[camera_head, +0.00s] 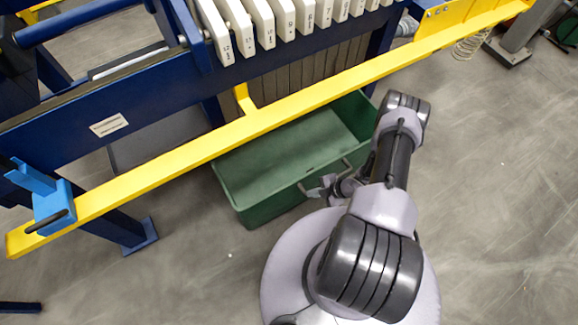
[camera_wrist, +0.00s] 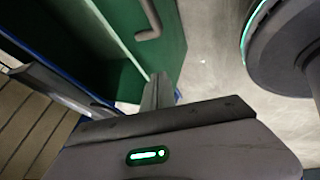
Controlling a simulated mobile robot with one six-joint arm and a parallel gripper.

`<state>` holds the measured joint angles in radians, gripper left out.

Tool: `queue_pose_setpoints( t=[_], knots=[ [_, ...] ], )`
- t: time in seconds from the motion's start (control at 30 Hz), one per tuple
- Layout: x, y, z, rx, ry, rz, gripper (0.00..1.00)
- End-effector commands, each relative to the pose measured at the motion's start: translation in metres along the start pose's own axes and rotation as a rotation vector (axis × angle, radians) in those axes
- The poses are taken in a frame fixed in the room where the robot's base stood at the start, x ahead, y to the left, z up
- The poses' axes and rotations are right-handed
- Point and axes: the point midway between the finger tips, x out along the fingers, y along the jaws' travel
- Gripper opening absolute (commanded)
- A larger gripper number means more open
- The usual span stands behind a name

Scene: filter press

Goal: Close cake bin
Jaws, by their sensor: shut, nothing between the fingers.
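The cake bin (camera_head: 245,205) is an open green box on the floor, sticking out from under the press past the yellow beam. Its inside looks empty. A thin grey handle (camera_head: 304,188) runs along its front wall; my gripper covers part of it. My gripper (camera_head: 322,191) is shut and empty, right by the front wall and handle; I cannot tell if it touches. In the wrist view, the green wall of the bin (camera_wrist: 112,45) and the bent grey handle (camera_wrist: 150,22) are close to my gripper (camera_wrist: 158,88).
The filter press with its blue frame (camera_head: 75,95) and white plates (camera_head: 262,22) stands above and behind the bin. A long yellow beam (camera_head: 170,170) crosses over the bin. A blue bracket (camera_head: 52,203) sits at its left end. Grey floor is free at right.

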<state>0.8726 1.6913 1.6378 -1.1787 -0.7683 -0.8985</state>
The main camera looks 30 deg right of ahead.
Motion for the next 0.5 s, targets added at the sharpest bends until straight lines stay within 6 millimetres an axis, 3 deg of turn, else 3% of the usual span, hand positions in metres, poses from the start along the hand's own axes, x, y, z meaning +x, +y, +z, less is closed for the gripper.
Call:
queue_pose_setpoints(
  t=[0.5],
  knots=[
    [0.106,-0.004,0.001,-0.001,0.002,-0.004,0.0]
  ],
)
